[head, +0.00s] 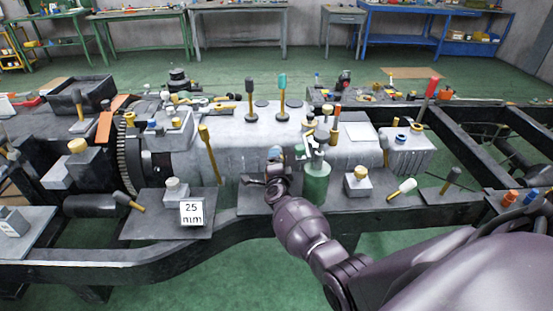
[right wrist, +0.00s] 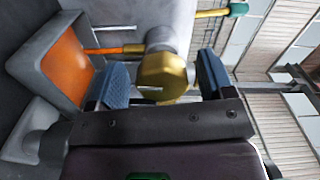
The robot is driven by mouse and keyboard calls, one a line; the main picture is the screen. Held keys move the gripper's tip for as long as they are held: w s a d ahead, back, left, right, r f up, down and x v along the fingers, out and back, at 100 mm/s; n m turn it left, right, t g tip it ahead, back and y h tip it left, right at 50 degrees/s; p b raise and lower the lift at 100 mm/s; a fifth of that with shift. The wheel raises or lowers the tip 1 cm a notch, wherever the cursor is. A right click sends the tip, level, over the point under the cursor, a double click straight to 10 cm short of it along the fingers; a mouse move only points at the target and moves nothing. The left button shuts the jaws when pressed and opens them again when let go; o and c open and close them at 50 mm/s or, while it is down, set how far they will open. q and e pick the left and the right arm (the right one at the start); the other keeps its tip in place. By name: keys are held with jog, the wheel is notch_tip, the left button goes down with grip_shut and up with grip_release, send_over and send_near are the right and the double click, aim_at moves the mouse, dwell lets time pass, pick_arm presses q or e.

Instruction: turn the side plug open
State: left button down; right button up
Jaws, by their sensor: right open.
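The side plug (right wrist: 162,78) appears in the right wrist view as a gold, faceted cap on a short pale stub from a grey body. A light slot-like mark shows on its face. My right gripper (right wrist: 164,82) is open, with one blue-padded finger on each side of the plug. A narrow gap seems to show at each side, but I cannot tell whether either pad touches. In the head view my right gripper (head: 272,160) is at the near side of the long grey gearbox housing (head: 235,145), and I cannot make out the plug there. My left gripper is not in view.
A green bottle (head: 316,182) stands close to the right of my gripper. A "25 mm" block (head: 191,213) is on a plate to the left. An orange-lined tray (right wrist: 65,62) and a green-ended yellow rod (right wrist: 225,12) are near the plug. Dark frame rails (head: 200,247) run along the front.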

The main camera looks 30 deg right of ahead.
jog(key=p+v, duration=0.1)
jog(key=v, duration=0.7)
jog(key=shift+s+a+p, duration=0.25)
jog(key=shift+s+p, duration=0.05)
jog(key=shift+p, duration=0.1)
